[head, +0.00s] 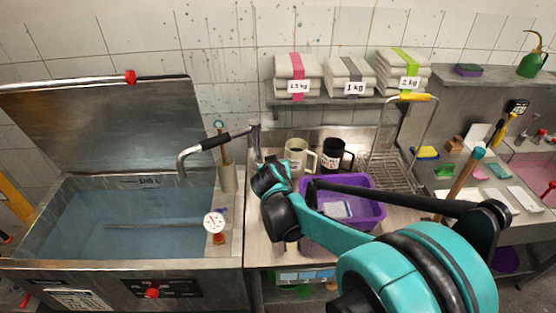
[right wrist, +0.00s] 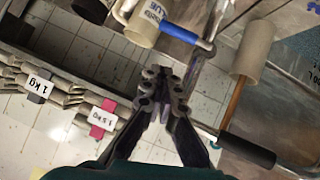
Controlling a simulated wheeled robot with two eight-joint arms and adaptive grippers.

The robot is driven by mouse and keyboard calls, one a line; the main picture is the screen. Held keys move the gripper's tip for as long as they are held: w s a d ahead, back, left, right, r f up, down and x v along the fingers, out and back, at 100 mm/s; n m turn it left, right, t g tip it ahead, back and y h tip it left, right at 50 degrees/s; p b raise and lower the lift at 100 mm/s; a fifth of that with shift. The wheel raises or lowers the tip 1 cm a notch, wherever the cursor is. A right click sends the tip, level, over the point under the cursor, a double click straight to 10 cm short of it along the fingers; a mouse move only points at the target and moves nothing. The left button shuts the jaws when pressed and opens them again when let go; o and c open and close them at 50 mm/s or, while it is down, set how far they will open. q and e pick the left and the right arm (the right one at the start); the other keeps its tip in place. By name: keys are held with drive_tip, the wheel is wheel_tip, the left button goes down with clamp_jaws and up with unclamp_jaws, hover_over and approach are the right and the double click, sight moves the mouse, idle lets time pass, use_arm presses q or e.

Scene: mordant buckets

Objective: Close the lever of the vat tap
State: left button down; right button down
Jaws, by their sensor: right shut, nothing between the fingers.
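The vat tap has a metal post and a bent spout with a black sleeve (head: 215,141) that reaches over the vat (head: 125,265) in the head view. In the right wrist view, its lever with a blue grip (right wrist: 179,33) sticks out from the metal tap body, and the black sleeve (right wrist: 247,150) is at lower right. My right gripper (right wrist: 162,75) is shut and empty, with its fingertips just short of the lever and apart from it in the picture. In the head view my right wrist hides the fingers and lever. My left gripper is out of view.
Two mugs, pale (head: 296,155) and dark (head: 333,154), stand behind my right wrist. A purple basin (head: 371,205) lies under my right arm, near a wire rack (head: 393,172). A wooden-handled tool in a cylinder (head: 227,178) stands left of the tap post.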

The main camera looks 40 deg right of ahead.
drive_tip(key=w+d+r+m+g+y+p, duration=0.1)
drive_tip(key=w+d+r+g+y+p, duration=0.4)
drive_tip(key=p, duration=1.3)
drive_tip(key=w+f, duration=0.1)
drive_tip(key=f, duration=0.3)
drive_tip(key=w+f+g, duration=0.1)
drive_tip(key=f, duration=0.3)
drive_tip(key=w+f+g+p, duration=0.1)
drive_tip(key=f, duration=0.3)
drive_tip(key=shift+w+f+y, duration=0.25)
drive_tip(key=shift+f+y, duration=0.1)
drive_tip(key=shift+y, duration=0.05)
